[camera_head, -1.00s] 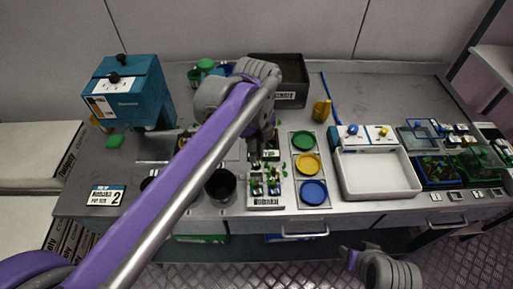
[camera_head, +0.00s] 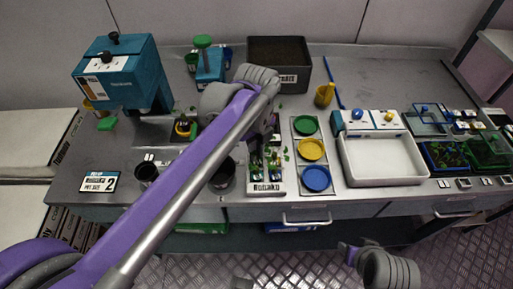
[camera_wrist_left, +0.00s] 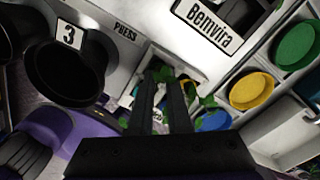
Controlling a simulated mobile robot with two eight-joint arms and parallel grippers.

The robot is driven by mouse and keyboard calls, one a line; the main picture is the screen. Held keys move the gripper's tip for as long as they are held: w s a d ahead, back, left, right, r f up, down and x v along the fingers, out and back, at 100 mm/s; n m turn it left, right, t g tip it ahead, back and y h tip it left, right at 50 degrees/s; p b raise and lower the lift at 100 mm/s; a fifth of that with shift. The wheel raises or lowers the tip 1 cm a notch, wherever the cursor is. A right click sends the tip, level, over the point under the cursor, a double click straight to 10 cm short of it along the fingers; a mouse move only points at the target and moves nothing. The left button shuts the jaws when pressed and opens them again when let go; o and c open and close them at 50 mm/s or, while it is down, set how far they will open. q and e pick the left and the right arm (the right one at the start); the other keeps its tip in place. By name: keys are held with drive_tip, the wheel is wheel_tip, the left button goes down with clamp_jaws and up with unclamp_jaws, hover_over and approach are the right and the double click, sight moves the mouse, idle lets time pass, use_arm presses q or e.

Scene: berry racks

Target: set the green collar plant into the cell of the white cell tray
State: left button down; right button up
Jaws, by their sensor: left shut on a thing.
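The white cell tray (camera_head: 250,187) stands near the bench's front edge, with small green plants in its front part. My left gripper (camera_head: 264,148) is over the tray's far part; the arm and hand hide much of it. In the left wrist view, the two dark fingers (camera_wrist_left: 163,105) reach down among green leaves (camera_wrist_left: 158,74) and are close together. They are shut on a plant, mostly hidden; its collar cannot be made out. I cannot tell whether it touches the tray. My right gripper (camera_head: 347,251) is low at the bottom right, in front of the bench, its jaws unclear.
Green, yellow (camera_head: 311,149) and blue discs lie in a strip right of the tray. Dark pots (camera_head: 222,175) stand left of it. A white basin (camera_head: 384,160) is farther right. A dark soil box (camera_head: 279,64) and a teal machine (camera_head: 122,76) stand behind.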

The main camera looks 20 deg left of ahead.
use_arm(q)
drive_tip(key=c, duration=0.8)
unclamp_jaws()
drive_tip(key=shift+r+p, duration=1.9)
drive_tip(key=shift+r, duration=0.55)
drive_tip(key=shift+r+p, duration=1.35)
drive_tip(key=shift+r, duration=0.75)
drive_tip(key=shift+f, duration=0.1)
